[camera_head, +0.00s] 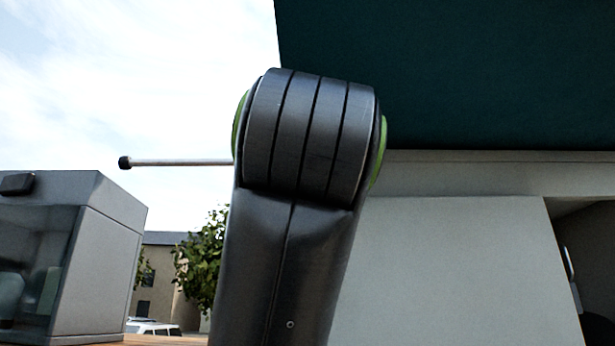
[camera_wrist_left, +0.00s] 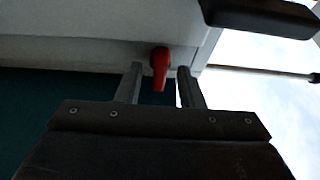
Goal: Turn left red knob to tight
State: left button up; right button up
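A red knob (camera_wrist_left: 160,60) shows in the left wrist view, at the edge of a pale panel (camera_wrist_left: 90,52). My left gripper (camera_wrist_left: 159,69) is open, with one finger on each side of the knob in the picture. A gap shows between the knob and each finger, so I see no contact. Whether the knob lies fully between the fingertips or just beyond them I cannot tell. In the head view my own dark arm link fills the middle, and the knob and both grippers are not visible there. My right gripper is in neither view.
A thin rod (camera_head: 185,162) with a black tip sticks out left behind my arm. A grey glass-fronted box (camera_head: 105,255) stands at left. A dark green canopy (camera_head: 470,75) hangs above a pale wall (camera_head: 455,265) at right. Open sky shows upper left.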

pick_arm(q)
jog(key=shift+w+r, duration=0.1)
jog(key=shift+s, duration=0.4)
jog(key=shift+c, duration=0.2)
jog(key=shift+w, duration=0.1)
grip_shut()
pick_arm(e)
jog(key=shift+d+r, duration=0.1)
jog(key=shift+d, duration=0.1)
